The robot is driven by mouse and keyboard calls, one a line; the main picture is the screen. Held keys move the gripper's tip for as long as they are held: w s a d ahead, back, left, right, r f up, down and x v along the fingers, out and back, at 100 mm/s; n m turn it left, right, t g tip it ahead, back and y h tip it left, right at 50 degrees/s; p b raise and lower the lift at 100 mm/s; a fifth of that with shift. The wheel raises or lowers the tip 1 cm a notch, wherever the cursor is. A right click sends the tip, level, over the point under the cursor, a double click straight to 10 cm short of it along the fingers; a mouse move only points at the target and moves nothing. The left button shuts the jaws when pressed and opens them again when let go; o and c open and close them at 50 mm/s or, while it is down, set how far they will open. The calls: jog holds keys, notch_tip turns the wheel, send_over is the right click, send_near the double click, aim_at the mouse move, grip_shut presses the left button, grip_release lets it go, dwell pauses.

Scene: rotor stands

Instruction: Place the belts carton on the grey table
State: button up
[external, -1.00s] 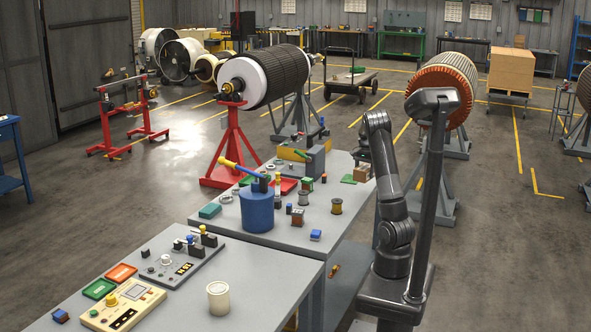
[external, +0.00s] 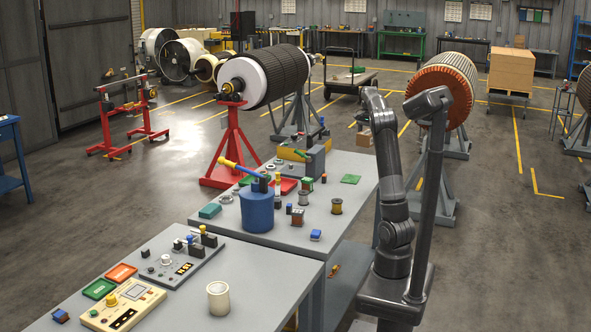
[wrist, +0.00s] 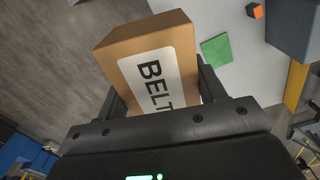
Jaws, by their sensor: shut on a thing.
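The belts carton (wrist: 128,52) is a brown box with a white label reading "BELT", the rest of the word hidden. My gripper (wrist: 165,92) is shut on it, one finger on each side, in the wrist view. In the external view the carton (external: 364,139) shows as a small brown box left of my arm, raised near the far right corner of a grey table (external: 348,195). A second grey surface (external: 270,270) adjoins at the front; I cannot tell which one the task names.
The far table holds a blue pot (external: 257,210), spools, a grey machine (external: 315,158) and a green pad (external: 351,179). The front surface holds a white cup (external: 218,298) and control panels. Bare room shows around the cup and along the far table's right side.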

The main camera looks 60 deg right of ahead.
jog(key=w+a+n, duration=0.6)
jog(key=w+a, duration=1.2)
jog(key=a, duration=0.2)
jog(key=w+a+n, duration=0.2)
jog(key=a+n, duration=0.1)
jog(key=a, duration=0.9)
jog(key=w+a+n, duration=0.3)
jog(key=a, duration=0.8)
jog(key=n, duration=0.8)
send_over(270, 289)
notch_tip(270, 289, down, 26)
jog(key=shift+s+a+f, duration=0.1)
jog(key=shift+f, duration=2.15)
jog(key=shift+f, duration=0.1)
